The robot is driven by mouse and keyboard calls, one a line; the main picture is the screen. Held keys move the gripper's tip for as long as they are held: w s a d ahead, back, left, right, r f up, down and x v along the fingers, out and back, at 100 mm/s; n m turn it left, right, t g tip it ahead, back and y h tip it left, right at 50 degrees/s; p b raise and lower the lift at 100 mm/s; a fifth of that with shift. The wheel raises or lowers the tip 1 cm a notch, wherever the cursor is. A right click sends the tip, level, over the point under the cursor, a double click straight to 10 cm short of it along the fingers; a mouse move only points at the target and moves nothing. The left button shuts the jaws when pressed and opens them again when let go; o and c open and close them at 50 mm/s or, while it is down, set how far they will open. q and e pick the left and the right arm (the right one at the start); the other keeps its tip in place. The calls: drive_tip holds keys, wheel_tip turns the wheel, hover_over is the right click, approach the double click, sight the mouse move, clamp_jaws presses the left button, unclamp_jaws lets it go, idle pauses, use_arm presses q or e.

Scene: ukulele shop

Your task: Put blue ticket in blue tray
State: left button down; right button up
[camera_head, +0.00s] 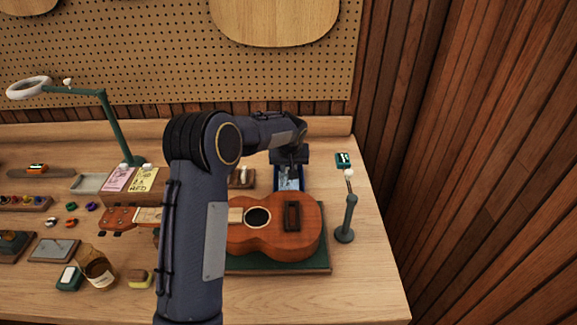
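My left arm reaches in from the lower left and its gripper (291,161) is at the back of the bench, over the blue tray (302,181). A pale blue ticket (289,180) shows within the tray's outline, just below the gripper. I cannot tell whether the ticket rests in the tray or hangs from the fingers. The fingertips are too small and dark to read. My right gripper is out of view.
A ukulele (275,238) lies on a green mat in front of the tray. A dark green stand (347,220) is to the right. A pink ticket (117,179) and a yellow ticket (149,179) stand in a wooden holder at left.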

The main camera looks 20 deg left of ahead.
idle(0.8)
use_arm(q)
drive_tip(key=c, duration=0.9)
unclamp_jaws()
drive_tip(key=shift+r, duration=0.1)
drive_tip(key=shift+r+p, duration=1.95)
drive_tip(key=shift+r, duration=1.55)
drive_tip(key=shift+s+f, duration=0.1)
